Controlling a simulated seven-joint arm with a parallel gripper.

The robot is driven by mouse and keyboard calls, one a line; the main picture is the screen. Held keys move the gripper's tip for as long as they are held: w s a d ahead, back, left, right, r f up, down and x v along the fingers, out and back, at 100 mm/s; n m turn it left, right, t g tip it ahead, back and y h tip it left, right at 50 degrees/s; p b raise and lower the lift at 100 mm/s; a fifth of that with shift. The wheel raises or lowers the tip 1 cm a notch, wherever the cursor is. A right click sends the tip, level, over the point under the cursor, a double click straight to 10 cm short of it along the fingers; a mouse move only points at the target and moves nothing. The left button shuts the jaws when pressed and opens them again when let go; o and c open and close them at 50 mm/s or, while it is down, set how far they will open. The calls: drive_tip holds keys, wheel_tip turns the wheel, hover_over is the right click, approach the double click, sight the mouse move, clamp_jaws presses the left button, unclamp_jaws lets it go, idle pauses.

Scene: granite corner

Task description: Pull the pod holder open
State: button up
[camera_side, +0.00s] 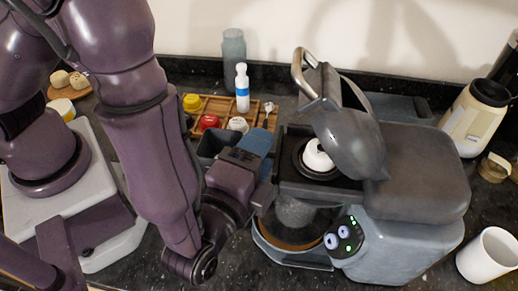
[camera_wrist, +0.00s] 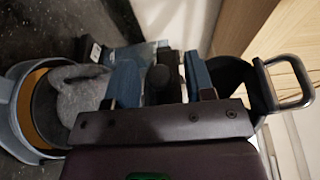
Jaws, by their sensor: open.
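The grey coffee machine (camera_side: 405,225) stands at the right in the side view, its rounded lid (camera_side: 345,125) raised with a metal handle (camera_side: 300,75); this handle also shows in the wrist view (camera_wrist: 308,85). Under the lid, a white pod (camera_side: 317,156) sits in a dark round recess of the pod holder (camera_side: 290,170). My gripper (camera_side: 264,192) is at the machine's left front, by the holder. In the wrist view its blue fingers (camera_wrist: 160,75) are apart, with a dark knob (camera_wrist: 159,79) between them. I cannot tell whether they touch it.
A grey cup (camera_side: 293,212) is on the drip tray (camera_side: 275,243) below the holder. Behind my gripper is a wooden tray (camera_side: 215,104) with small pods and a white-blue bottle (camera_side: 242,90). A white mug (camera_side: 487,255) and a cream canister (camera_side: 473,118) stand at the right.

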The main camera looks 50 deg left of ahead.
drive_tip(key=shift+w+a, duration=0.1)
drive_tip(key=shift+w, duration=0.1)
clamp_jaws()
drive_tip(key=s+a, duration=0.6)
drive_tip(key=shift+s+f, duration=0.15)
unclamp_jaws()
